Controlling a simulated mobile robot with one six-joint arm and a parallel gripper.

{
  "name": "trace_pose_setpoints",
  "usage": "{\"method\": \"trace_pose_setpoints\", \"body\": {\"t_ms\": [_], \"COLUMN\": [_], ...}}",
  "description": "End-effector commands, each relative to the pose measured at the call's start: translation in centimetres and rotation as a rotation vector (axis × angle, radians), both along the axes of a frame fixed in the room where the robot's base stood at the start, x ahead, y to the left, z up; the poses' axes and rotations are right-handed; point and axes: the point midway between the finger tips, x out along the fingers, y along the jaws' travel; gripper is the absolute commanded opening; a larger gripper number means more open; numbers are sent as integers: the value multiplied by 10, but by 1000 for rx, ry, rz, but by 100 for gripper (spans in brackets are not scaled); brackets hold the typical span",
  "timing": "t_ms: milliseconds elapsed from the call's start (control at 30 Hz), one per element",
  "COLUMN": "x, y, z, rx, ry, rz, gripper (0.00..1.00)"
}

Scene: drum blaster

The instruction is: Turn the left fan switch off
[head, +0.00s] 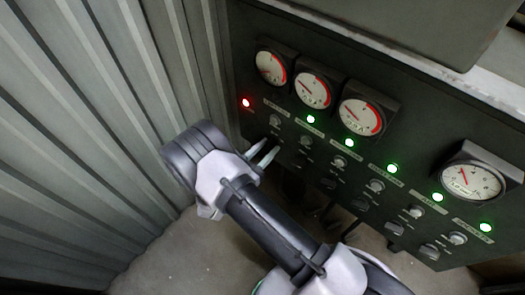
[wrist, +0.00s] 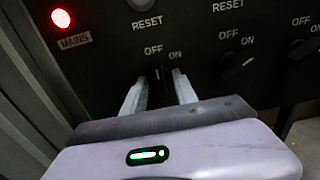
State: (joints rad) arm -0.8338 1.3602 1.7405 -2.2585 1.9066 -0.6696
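The leftmost dark rotary switch (wrist: 157,80), marked OFF and ON above it, sits between the two fingers of my gripper (wrist: 159,88) in the wrist view. The fingers are apart, one on each side of the switch, with dark gaps showing. I cannot tell whether they touch it or where it points. In the head view my gripper (head: 264,152) is at the lower left of the control panel (head: 420,140), its fingertips close to the panel face. No fan label is readable in either view.
A second switch (wrist: 237,66) stands close to the right of the right finger, its white mark toward ON. A red MAINS lamp (head: 246,103) glows at the panel's left; several green lamps (head: 392,168) are lit. Gauges (head: 361,115) protrude above. A corrugated wall (head: 90,120) is left.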

Motion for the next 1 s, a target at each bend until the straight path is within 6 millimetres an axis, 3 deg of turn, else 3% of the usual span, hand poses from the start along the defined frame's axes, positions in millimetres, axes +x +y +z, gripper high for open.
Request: {"method": "trace_pose_setpoints", "body": {"t_ms": [167, 600, 767, 1000], "x": [-19, -121, -135, -137], "y": [16, 95, 105, 107], "z": [2, 1, 0, 0], "rx": [0, 1, -1, -1], "ry": [0, -1, 1, 1], "rz": [5, 4, 0, 0], "gripper": [35, 35, 35, 35]}}
